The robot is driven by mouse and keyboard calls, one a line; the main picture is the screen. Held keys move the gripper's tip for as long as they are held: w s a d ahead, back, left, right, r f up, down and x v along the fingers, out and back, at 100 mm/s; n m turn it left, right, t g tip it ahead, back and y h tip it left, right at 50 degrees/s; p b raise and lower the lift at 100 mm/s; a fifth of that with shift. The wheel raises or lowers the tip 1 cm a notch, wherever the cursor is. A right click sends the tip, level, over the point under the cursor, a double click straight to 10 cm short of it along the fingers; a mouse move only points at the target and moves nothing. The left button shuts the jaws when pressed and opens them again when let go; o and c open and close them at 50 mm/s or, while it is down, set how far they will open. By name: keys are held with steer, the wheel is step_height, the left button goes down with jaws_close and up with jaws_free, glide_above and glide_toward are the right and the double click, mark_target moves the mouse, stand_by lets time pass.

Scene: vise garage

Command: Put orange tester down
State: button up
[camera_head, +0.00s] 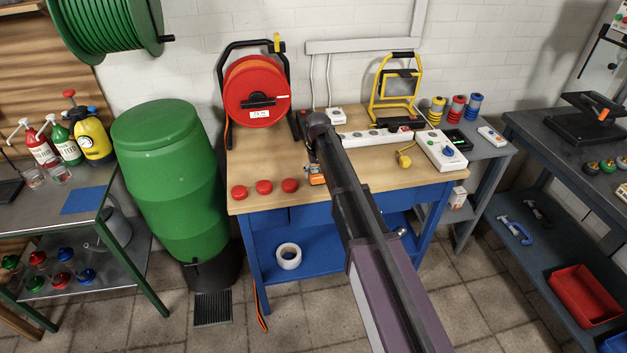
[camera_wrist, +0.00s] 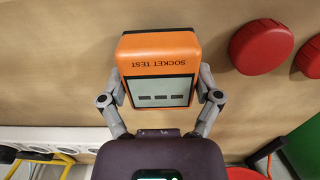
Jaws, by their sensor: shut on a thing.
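The orange tester (camera_wrist: 158,68), marked "SOCKET TEST" with a grey display, is between the two fingers of my gripper (camera_wrist: 160,95) in the wrist view. The fingers are shut on its sides. In the head view the tester (camera_head: 316,176) shows as a small orange piece beside my arm, over the wooden top of the blue workbench (camera_head: 258,178). My arm hides part of it. Whether it touches the bench top, I cannot tell.
Three red round caps (camera_head: 263,187) lie left of the tester. A red cable reel (camera_head: 256,92) stands at the back left. A white power strip (camera_head: 376,136), a yellow work lamp (camera_head: 398,85) and a white socket box (camera_head: 440,150) are to the right. Bare wood lies between.

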steer(key=shift+f+b, duration=0.35)
steer(key=shift+f, duration=0.35)
steer(key=shift+f, duration=0.1)
steer(key=o, duration=1.1)
steer(key=shift+r, duration=0.25)
step_height(320, 180, up, 12)
steer(key=p, duration=1.2)
steer(key=shift+f, duration=0.1)
